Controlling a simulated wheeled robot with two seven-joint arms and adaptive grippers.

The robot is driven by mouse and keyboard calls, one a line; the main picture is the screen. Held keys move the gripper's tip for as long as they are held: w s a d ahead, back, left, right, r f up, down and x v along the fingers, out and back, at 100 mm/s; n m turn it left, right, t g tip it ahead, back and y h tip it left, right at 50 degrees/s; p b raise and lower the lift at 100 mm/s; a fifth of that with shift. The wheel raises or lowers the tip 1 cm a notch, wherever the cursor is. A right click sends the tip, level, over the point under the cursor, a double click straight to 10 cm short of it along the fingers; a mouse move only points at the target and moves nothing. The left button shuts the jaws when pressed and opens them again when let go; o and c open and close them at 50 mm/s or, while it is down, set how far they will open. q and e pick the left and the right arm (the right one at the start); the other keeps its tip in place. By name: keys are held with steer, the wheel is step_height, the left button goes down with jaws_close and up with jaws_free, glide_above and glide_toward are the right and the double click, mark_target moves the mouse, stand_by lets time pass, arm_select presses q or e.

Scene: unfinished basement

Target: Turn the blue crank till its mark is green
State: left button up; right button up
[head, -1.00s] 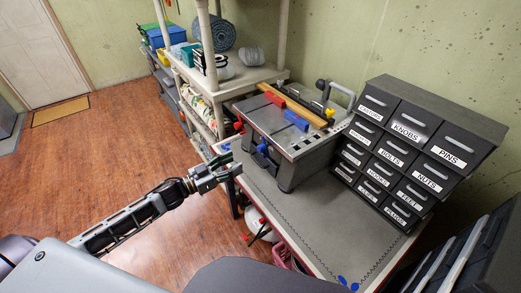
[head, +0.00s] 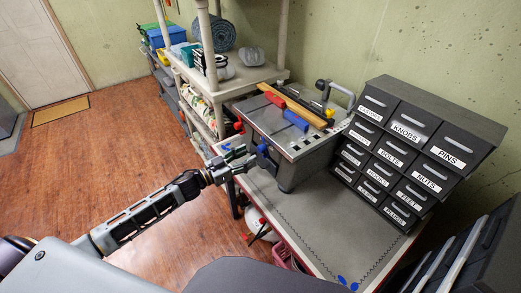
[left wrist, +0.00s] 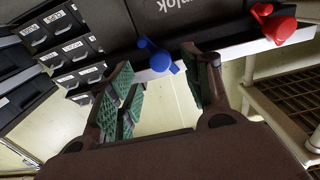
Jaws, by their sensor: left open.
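The blue crank (head: 264,153) is on the front face of the grey bench machine (head: 288,160). In the left wrist view the blue crank (left wrist: 158,56) shows as a small blue lever with a round end. No coloured mark on it can be made out. My left gripper (head: 244,158) is open and empty, just left of the crank in the head view. In the left wrist view the crank appears ahead, between the open fingertips (left wrist: 160,70); I cannot tell if they touch it. My right gripper is out of view.
A red crank (left wrist: 280,25) sits on the same machine face, beside the blue one. Red and blue bars lie on the machine top. A labelled drawer cabinet (head: 410,150) stands at right. The grey worktop (head: 310,222) is mostly clear. A shelf unit (head: 240,78) stands behind.

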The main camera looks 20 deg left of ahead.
mark_target(259, 151)
arm_select(q)
steer(key=shift+p+x, duration=0.3)
steer(key=shift+x, duration=3.1)
steer(key=shift+c, duration=0.2)
steer(key=c, duration=1)
